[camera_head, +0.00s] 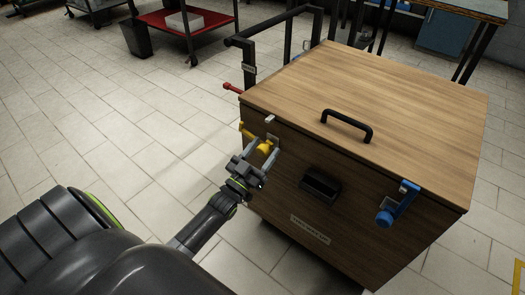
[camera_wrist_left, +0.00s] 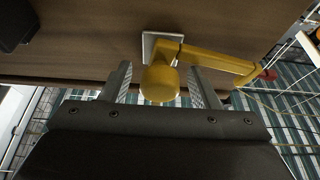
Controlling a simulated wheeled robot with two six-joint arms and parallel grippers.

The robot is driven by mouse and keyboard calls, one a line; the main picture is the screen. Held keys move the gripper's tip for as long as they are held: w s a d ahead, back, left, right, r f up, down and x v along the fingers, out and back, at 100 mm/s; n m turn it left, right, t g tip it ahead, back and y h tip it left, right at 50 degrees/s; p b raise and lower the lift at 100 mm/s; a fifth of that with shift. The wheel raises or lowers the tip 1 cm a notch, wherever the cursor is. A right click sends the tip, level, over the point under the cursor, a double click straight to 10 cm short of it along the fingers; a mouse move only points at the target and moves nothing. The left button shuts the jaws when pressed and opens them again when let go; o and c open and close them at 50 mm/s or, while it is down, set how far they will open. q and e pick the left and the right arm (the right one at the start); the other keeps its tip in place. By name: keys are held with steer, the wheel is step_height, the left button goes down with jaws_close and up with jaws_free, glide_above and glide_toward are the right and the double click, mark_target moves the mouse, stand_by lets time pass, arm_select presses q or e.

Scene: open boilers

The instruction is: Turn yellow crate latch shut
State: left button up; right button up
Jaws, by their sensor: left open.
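The wooden crate (camera_head: 350,100) stands on the floor with its lid down and a black handle on top. The yellow latch (camera_head: 264,148) is on its front face near the left corner. In the left wrist view the yellow latch (camera_wrist_left: 161,84) has a round knob and an arm reaching right, with a pale plate behind it. My left gripper (camera_head: 262,155) is open at the latch. Its fingers (camera_wrist_left: 163,85) stand on either side of the knob, with a gap visible on the right; contact on the left is unclear. My right gripper is not in view.
A blue latch (camera_head: 398,204) hangs on the crate's front right, and a red latch (camera_head: 232,88) sticks out at the left side. A black recessed grip (camera_head: 320,185) is on the front. Open tiled floor (camera_head: 130,130) lies to the left.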

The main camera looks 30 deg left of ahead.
arm_select(q)
steer(key=shift+c, duration=0.5)
jaws_close()
